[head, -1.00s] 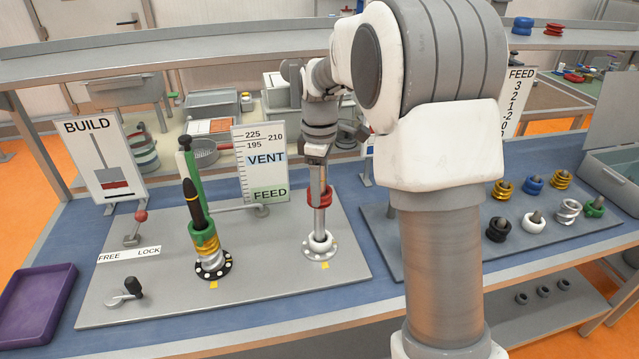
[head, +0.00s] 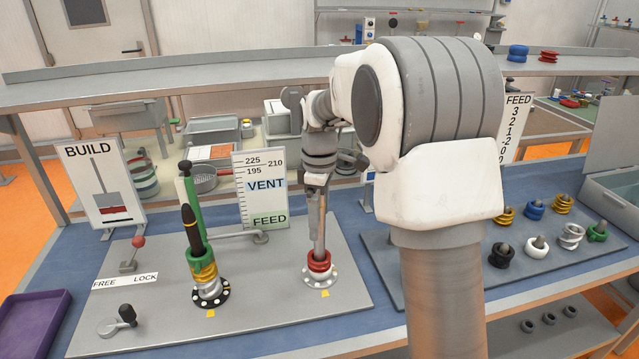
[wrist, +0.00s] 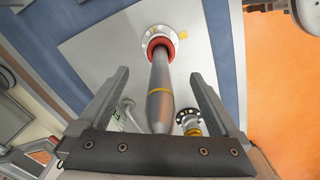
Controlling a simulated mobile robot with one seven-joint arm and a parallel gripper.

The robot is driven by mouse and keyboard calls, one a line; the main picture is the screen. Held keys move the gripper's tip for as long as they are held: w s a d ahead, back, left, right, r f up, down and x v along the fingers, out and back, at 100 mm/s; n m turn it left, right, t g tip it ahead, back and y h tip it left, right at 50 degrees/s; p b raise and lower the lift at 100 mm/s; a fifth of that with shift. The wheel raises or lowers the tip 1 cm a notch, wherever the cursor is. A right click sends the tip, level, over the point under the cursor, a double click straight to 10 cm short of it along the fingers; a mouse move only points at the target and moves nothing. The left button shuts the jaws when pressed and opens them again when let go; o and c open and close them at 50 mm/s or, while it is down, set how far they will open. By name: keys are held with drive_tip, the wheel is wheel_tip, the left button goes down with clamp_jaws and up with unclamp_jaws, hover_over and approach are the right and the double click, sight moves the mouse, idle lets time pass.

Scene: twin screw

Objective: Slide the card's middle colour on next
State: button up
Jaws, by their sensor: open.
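The BUILD card (head: 103,187) stands at the left and shows a post with a red band low down. The red ring (head: 319,262) is at the bottom of the right screw (head: 320,225), against the white ring (head: 318,277) at its foot. The wrist view also shows the red ring (wrist: 157,42), away from my fingers. My gripper (head: 317,193) is open and empty, its fingers on either side of the screw's upper part. The left, black-tipped screw (head: 190,222) carries green (head: 199,256), yellow (head: 204,271) and silver (head: 208,286) rings.
A red-knobbed FREE/LOCK lever (head: 137,243) and a crank (head: 126,315) are at left. A shelf edge runs behind.

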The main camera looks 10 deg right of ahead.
wheel_tip(320, 180, up, 16)
drive_tip(key=shift+r+p, duration=0.1)
drive_tip(key=shift+p, duration=0.7)
drive_tip(key=shift+r, duration=0.15)
drive_tip(key=shift+s+r, duration=0.15)
drive_tip(key=shift+s, duration=0.15)
drive_tip(key=s+f+m+t, duration=0.2)
drive_tip(key=s+m, duration=0.4)
drive_tip(key=s, duration=0.7)
drive_tip(key=s+f+m+t, duration=0.3)
drive_tip(key=s+m, duration=0.3)
drive_tip(key=s, duration=0.7)
drive_tip(key=shift+s+f+m+t, duration=0.3)
drive_tip(key=shift+s, duration=0.1)
